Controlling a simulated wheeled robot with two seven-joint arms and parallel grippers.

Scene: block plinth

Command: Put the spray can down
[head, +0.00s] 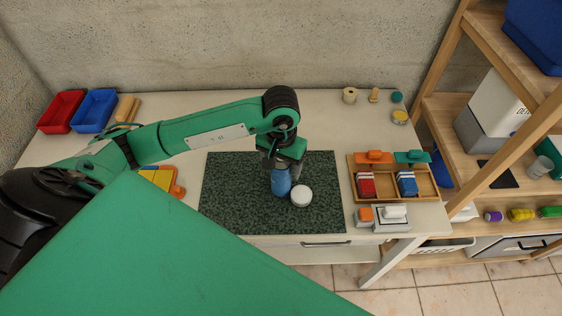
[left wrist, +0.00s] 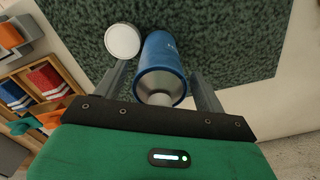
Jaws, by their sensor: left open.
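The spray can is a blue cylinder (head: 281,182) standing on the dark green speckled mat (head: 233,200). In the left wrist view the blue can (left wrist: 160,60) shows between the two grey fingers, with its pale top end towards the camera. My left gripper (head: 280,163) points down over the can, its fingers apart on either side of it; it also shows in the left wrist view (left wrist: 165,88). A white round lid or jar (head: 301,196) sits just right of the can in the head view. The can's underside is hidden. My right gripper is out of view.
Red (head: 61,111) and blue (head: 94,110) bins are at the back left. A wooden shelf (head: 470,130) rises at the right. The mat's left part is clear.

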